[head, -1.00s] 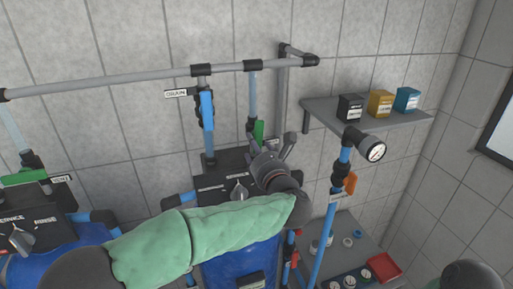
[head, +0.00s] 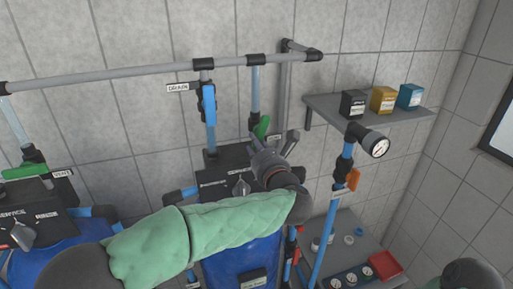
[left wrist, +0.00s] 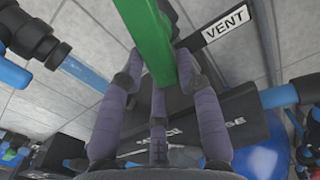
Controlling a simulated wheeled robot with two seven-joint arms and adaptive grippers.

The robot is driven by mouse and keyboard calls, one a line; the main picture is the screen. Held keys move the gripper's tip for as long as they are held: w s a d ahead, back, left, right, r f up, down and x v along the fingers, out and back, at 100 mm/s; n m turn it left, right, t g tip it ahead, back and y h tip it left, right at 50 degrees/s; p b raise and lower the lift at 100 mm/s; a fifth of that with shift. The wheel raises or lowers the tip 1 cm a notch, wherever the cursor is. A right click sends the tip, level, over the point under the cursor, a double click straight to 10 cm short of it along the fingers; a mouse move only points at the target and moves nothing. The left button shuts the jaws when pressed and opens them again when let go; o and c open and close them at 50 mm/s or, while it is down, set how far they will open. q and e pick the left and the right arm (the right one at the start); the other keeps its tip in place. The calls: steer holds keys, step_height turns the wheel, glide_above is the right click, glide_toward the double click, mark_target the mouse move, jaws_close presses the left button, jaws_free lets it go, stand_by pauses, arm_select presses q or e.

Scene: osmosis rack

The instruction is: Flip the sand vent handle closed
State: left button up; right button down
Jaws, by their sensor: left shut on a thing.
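The green vent handle (head: 262,127) is on a clear pipe above the middle tank's dark valve head (head: 222,160). In the head view it is tilted, its upper end leaning right. In the left wrist view the green handle (left wrist: 148,38) runs between my fingers, beside a white VENT label (left wrist: 226,24). My left gripper (head: 273,142) is shut on this handle; its fingers also show in the left wrist view (left wrist: 160,78). The gripper hides the handle's lower part in the head view. My right gripper is not in view.
Another green handle (head: 24,171) lies horizontal at the far left. A blue drain handle (head: 209,104) stands left of my gripper. A grey pipe (head: 130,73) crosses above. To the right are a gauge (head: 377,146), an orange handle (head: 353,179) and a shelf (head: 395,118) with small boxes.

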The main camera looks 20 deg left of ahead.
arm_select(q)
steer(key=m+b, duration=0.1)
steer(key=r+m+b, duration=0.1)
steer(key=m, duration=0.1)
steer(key=shift+s+a+r, duration=0.2)
steer(key=shift+a+r, duration=0.1)
steer(key=shift+s+a+r+m+b, duration=0.1)
steer(key=shift+r+m+b, duration=0.05)
steer(key=shift+m, duration=0.35)
steer(key=shift+a+r+m+b, duration=0.1)
steer(key=shift+m+b, duration=0.05)
steer(key=shift+m, duration=0.35)
steer(key=m, duration=0.2)
steer(key=shift+s+a+r+m, duration=0.1)
steer(key=shift+r+m, duration=0.2)
steer(key=shift+m, duration=0.1)
jaws_close()
steer(key=m, duration=0.3)
steer(key=shift+r+m+p, duration=0.3)
steer(key=shift+p, duration=0.1)
steer(key=shift+o, duration=0.2)
jaws_free()
steer(key=shift+r+m+p, duration=0.15)
steer(key=shift+m+p, duration=0.35)
steer(key=shift+m, duration=0.65)
steer(key=shift+r+m+p, duration=0.1)
steer(key=shift+m+p, duration=0.35)
steer(key=shift+m, duration=0.7)
